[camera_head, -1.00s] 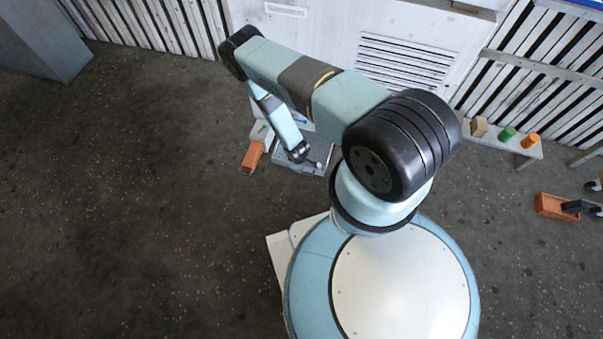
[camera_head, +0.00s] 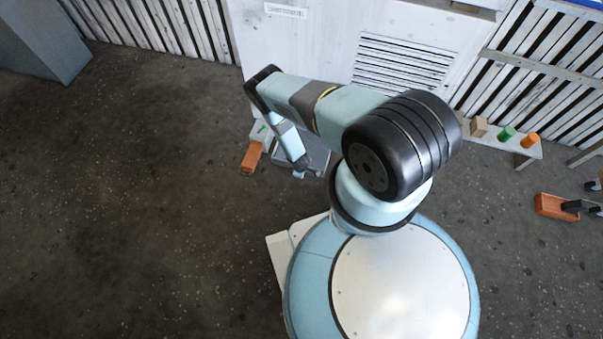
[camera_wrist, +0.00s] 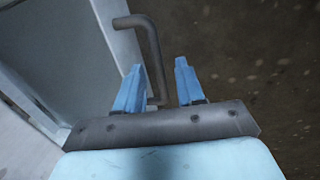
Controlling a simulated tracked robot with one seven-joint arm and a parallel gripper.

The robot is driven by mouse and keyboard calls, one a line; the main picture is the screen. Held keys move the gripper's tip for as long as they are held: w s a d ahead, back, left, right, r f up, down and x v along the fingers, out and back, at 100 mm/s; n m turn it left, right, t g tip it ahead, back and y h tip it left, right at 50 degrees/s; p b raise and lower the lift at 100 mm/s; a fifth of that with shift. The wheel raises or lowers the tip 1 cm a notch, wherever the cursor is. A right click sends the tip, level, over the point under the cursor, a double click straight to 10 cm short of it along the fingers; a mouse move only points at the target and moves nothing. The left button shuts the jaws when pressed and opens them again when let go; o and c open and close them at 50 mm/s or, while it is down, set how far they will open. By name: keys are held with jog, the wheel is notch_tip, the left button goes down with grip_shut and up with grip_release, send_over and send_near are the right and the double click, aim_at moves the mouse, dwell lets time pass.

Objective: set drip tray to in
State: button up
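The drip tray (camera_head: 319,158) is a grey, shallow tray that sticks out at the foot of the white housing, partly hidden by my arm. In the wrist view its grey body (camera_wrist: 65,45) fills the left side, with a dark bent bar handle (camera_wrist: 151,45) on its edge. My gripper (camera_wrist: 158,64) has its two blue fingers apart. The handle bar shows between them in the picture, nearer the left finger. I cannot tell whether it is at finger depth or touching. In the head view my gripper (camera_head: 301,169) is at the tray's near side.
The white housing (camera_head: 310,35) with a louvred vent stands behind. An orange box (camera_head: 251,157) lies left of the tray. A bench (camera_head: 520,148) at right holds a tan block, a green piece and an orange piece. An orange bin (camera_head: 555,207) is at far right. Floor at left is clear.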

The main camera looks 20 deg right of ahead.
jog(key=shift+f, duration=0.1)
grip_shut()
dwell(0.4)
dwell(0.3)
